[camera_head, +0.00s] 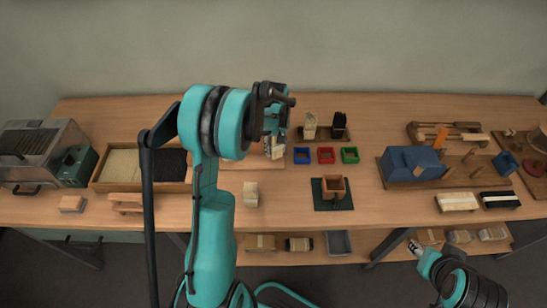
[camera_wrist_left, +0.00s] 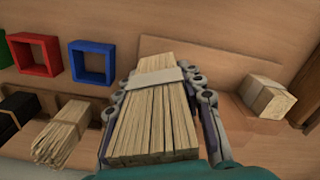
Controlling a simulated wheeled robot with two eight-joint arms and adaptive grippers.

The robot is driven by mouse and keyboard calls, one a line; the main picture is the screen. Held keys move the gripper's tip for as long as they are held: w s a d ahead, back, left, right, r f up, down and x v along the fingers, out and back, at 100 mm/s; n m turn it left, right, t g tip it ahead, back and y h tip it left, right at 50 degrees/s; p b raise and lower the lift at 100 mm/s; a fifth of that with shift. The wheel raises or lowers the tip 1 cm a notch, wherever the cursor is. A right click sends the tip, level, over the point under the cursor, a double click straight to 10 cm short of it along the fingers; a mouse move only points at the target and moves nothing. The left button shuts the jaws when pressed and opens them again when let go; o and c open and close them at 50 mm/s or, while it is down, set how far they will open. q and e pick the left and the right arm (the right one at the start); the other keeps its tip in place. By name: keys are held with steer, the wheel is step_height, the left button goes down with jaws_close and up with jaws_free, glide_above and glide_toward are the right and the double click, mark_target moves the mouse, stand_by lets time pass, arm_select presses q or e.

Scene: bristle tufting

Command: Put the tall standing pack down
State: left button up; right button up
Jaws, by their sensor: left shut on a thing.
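My left gripper (camera_head: 276,122) is shut on a tall pack of pale tan bristles (camera_wrist_left: 155,112). In the left wrist view the pack sits between both fingers with a light band around it. In the head view only a small part of the pack (camera_head: 276,150) shows below the gripper, over a wooden board (camera_wrist_left: 200,58). I cannot tell whether its lower end touches the board. My right gripper (camera_head: 417,248) is low at the right, in front of the table, and its fingers are too small to read.
A small tan banded block (camera_wrist_left: 268,97) stands beside the held pack. Blue (camera_head: 302,155), red (camera_head: 326,155) and green (camera_head: 350,155) square frames lie to the right. Tan (camera_head: 310,125) and black (camera_head: 339,125) bristle packs stand behind them. A divided tray (camera_head: 96,179) is at the left.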

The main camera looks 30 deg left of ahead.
arm_select(q)
steer(key=shift+a+f, duration=0.4)
steer(key=shift+a, duration=0.05)
step_height(320, 180, down, 4)
steer(key=shift+r+b, duration=0.1)
steer(key=shift+b, duration=0.8)
steer(key=shift+r, duration=0.1)
steer(key=o, duration=0.8)
steer(key=shift+f, duration=0.2)
steer(key=o, duration=0.4)
steer(key=shift+r, duration=0.2)
